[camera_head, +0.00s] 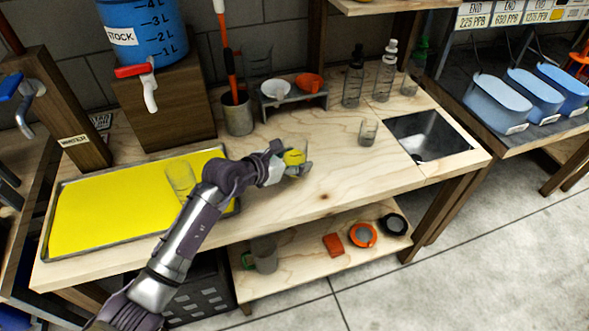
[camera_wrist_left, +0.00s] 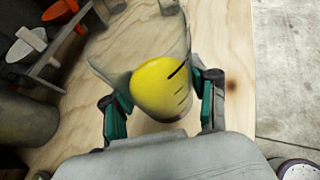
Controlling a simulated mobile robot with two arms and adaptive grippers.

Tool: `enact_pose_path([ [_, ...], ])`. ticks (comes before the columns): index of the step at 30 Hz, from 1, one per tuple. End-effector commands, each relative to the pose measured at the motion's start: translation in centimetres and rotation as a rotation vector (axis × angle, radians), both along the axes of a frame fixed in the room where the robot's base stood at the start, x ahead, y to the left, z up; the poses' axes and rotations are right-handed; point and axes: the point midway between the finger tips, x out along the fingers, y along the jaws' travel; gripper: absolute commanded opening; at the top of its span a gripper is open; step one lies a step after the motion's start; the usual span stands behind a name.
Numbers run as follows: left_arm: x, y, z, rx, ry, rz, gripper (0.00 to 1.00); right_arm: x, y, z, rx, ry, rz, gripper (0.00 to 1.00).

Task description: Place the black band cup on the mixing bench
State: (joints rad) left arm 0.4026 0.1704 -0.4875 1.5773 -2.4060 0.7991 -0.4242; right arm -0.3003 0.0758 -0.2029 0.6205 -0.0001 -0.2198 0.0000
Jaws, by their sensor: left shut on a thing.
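My left gripper (camera_head: 297,161) is shut on a clear cup (camera_head: 294,156) with yellow in its lower part, over the middle of the wooden mixing bench (camera_head: 330,185). In the left wrist view the cup (camera_wrist_left: 158,88) sits between the two green-padded fingers, with short black marks on its wall. I cannot make out a black band on it, nor whether its base touches the bench. Another clear cup (camera_head: 368,132) stands on the bench to the right, left of the sink. My right gripper is not in view.
A yellow tray (camera_head: 95,210) with a clear glass (camera_head: 180,177) lies at the left. A blue stock tank (camera_head: 143,30), a grey pot (camera_head: 238,115), a small rack (camera_head: 295,98) and bottles (camera_head: 385,72) line the back. A sink (camera_head: 428,137) is at the right. Bench front is clear.

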Motion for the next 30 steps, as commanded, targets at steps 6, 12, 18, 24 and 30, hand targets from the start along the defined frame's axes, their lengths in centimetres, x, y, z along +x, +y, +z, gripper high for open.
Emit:
enact_pose_path([
  [6,0.2,0.2,-2.1,-0.002,0.002,0.001,0.14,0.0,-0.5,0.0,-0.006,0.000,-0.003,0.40],
  [12,0.3,0.2,-4.0,-0.002,-0.001,0.000,0.14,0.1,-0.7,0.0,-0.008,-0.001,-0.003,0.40],
  [18,0.3,0.2,-4.1,-0.002,-0.002,0.000,0.14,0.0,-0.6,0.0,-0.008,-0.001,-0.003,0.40],
  [24,0.2,0.2,-4.5,-0.001,-0.001,0.000,0.60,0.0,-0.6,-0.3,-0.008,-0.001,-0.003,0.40],
  [30,0.2,0.2,-4.4,-0.001,-0.001,0.000,0.84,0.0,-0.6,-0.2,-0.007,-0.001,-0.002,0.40],
])
